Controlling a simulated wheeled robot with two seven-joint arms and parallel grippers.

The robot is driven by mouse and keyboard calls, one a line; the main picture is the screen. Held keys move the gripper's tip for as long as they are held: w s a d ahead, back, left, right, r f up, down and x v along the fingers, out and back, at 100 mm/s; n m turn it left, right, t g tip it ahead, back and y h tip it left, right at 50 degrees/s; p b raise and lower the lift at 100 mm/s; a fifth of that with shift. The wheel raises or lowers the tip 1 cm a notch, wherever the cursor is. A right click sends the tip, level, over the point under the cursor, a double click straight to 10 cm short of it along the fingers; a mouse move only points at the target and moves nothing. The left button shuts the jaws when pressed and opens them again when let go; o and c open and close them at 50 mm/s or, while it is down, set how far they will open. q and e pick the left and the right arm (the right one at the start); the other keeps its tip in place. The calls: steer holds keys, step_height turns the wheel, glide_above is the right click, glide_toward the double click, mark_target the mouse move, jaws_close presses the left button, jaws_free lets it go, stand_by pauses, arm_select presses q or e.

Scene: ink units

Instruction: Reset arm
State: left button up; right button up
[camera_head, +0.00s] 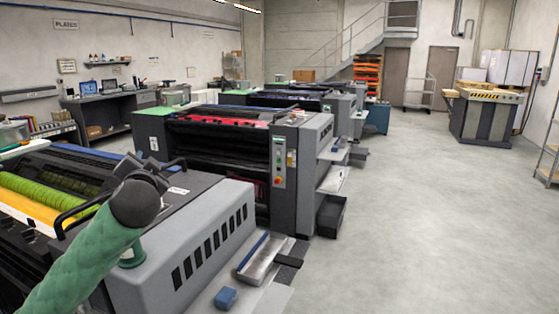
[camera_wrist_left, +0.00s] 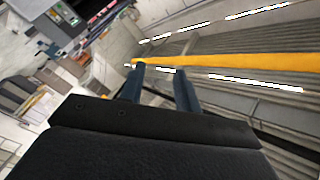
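My left arm, with a green sleeve and a dark grey rounded joint, rises from the bottom left in the head view. Its gripper fingers cannot be made out there. In the left wrist view my left gripper (camera_wrist_left: 160,70) shows two blue fingers standing apart with nothing between them. The camera looks past them to the ceiling, and the room appears tilted. My right arm and gripper are not in view.
A grey printing press (camera_head: 200,250) with green and yellow rollers stands close by, behind my left arm. Another press (camera_head: 300,180) stands beyond it. Open floor (camera_head: 430,220) lies to the right. A yellow beam (camera_wrist_left: 240,61) crosses the ceiling.

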arm_select(q)
steer(key=s+d+f+g+h, duration=0.25)
steer(key=s+d+f, duration=0.2)
steer(key=f, duration=0.75)
steer(key=s+d+f+g+h, duration=0.2)
steer(key=s+d+f+g, duration=0.3)
steer(key=f, duration=0.6)
steer(key=s+d+f+g+h, duration=0.1)
steer(key=s+d+f+h, duration=0.15)
steer(key=s+f, duration=0.65)
steer(key=s+d+f+n+g, duration=0.1)
steer(key=s+d+f+g, duration=0.2)
steer(key=s+f, duration=0.9)
steer(key=s+d+f+n+g+b, duration=0.1)
steer(key=s+d+f+n+g, duration=0.1)
steer(key=s+f, duration=1.1)
steer(key=shift+s+d+f+g+h, duration=0.2)
steer(key=shift+d+f+g+h, duration=0.2)
steer(key=shift+d+f+g, duration=0.5)
steer(key=shift+a+r, duration=0.1)
